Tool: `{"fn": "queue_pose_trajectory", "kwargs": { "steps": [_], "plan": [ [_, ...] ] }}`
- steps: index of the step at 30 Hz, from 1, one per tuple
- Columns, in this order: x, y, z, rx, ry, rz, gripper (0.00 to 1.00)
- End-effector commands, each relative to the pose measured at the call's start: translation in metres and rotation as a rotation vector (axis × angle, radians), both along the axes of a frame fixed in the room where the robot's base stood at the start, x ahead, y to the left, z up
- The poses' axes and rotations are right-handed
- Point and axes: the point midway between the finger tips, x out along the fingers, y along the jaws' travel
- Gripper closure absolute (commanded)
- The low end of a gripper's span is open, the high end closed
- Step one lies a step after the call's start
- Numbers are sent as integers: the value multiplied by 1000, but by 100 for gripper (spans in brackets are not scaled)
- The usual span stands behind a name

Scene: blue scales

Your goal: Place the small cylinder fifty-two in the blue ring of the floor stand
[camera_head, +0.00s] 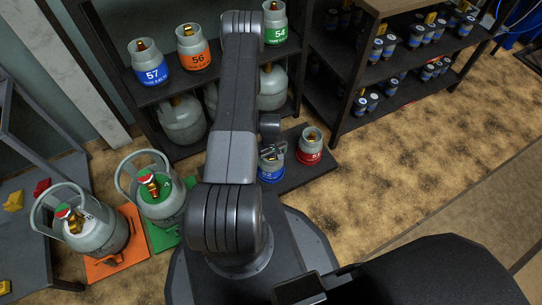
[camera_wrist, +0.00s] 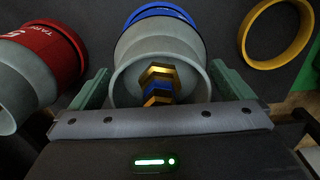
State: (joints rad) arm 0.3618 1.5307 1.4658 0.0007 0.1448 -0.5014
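The small cylinder 52 (camera_head: 270,172) has a grey body and a blue band. It stands upright low at the floor stand (camera_head: 322,166). In the wrist view its grey top (camera_wrist: 163,58) and brass-and-blue valve lie between the fingers of my gripper (camera_wrist: 160,78). The fingers lie along both sides of the collar, with little or no gap; whether they press on it is unclear. My gripper (camera_head: 271,150) is right over the cylinder in the head view. A blue rim (camera_wrist: 162,10) shows behind the cylinder; whether this is the ring or the band is unclear.
A red-banded cylinder (camera_head: 310,150) stands close on the right. A yellow ring (camera_wrist: 277,32) appears empty in the wrist view. Shelves with cylinders 57 (camera_head: 151,70), 56 (camera_head: 193,50) and 54 stand behind. Two large cylinders stand at left. The right floor is clear.

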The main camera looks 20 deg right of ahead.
Motion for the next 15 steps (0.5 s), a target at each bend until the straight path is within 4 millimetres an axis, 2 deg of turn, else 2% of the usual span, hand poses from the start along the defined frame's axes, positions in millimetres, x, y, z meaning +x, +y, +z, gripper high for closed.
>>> {"fn": "queue_pose_trajectory", "kwargs": {
  "steps": [5,15],
  "plan": [
    [1,0,16,-1,-2,0,0],
    [1,0,89,-1,-2,0,0]
  ]
}}
